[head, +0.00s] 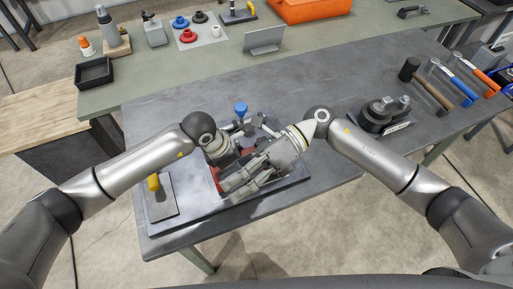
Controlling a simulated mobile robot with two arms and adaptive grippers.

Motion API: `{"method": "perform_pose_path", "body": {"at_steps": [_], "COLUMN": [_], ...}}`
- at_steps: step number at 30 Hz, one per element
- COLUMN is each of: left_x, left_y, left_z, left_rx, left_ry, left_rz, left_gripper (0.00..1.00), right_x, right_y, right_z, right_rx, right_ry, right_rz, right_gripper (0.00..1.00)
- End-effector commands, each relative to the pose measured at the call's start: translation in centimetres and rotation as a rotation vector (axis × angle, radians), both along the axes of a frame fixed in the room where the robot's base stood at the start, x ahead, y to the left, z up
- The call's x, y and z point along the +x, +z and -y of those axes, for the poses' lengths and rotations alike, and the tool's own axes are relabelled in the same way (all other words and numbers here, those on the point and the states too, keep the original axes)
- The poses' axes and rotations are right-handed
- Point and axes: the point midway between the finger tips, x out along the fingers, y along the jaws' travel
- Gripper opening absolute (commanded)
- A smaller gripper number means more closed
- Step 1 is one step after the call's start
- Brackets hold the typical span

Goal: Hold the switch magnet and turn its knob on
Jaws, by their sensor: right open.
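I cannot pick out the switch magnet and its knob for certain. A blue round knob (241,109) stands on a grey fixture just beyond my grippers. Red parts (216,176) show low beside the grippers, mostly covered. My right gripper (230,190) is open above the fixture's dark base plate, its fingers pointing down and to the left. My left gripper (226,158) is close to it, over the same fixture. Its fingers are largely hidden behind my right gripper, so its opening and any contact do not show.
A plate with a yellow handle (153,183) lies at the table's left front. A black clamp-like part (376,115), a hammer (427,85) and more tools are at the right. The back bench holds a black tray (93,72) and a grey stand (264,40). The table's middle back is clear.

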Motion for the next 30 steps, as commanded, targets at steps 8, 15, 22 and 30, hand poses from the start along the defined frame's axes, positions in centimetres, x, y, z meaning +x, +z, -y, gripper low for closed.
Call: {"method": "perform_pose_path", "body": {"at_steps": [8,15,22,30], "left_x": [0.1,0.1,0.1,0.1], "left_y": [0.1,0.1,0.1,0.1], "left_z": [0.0,0.0,0.0,0.0], "left_rx": [-0.001,-0.001,-0.001,-0.002], "left_ry": [0.001,0.001,0.001,0.000], "left_rz": [0.002,0.002,0.002,0.001], "left_gripper": [0.27,0.27,0.27,0.27], "right_x": [2.7,5.4,7.8,9.3], "right_y": [-1.1,-2.7,-4.9,-6.8], "right_z": [3.7,8.1,13.2,17.7], "right_rx": [-0.083,-0.110,-0.084,-0.018], "right_ry": [-0.314,-0.523,-0.662,-0.715], "right_rz": [-0.664,-1.253,-1.814,-2.256], "right_gripper": [0.60,0.60,0.60,0.60]}}
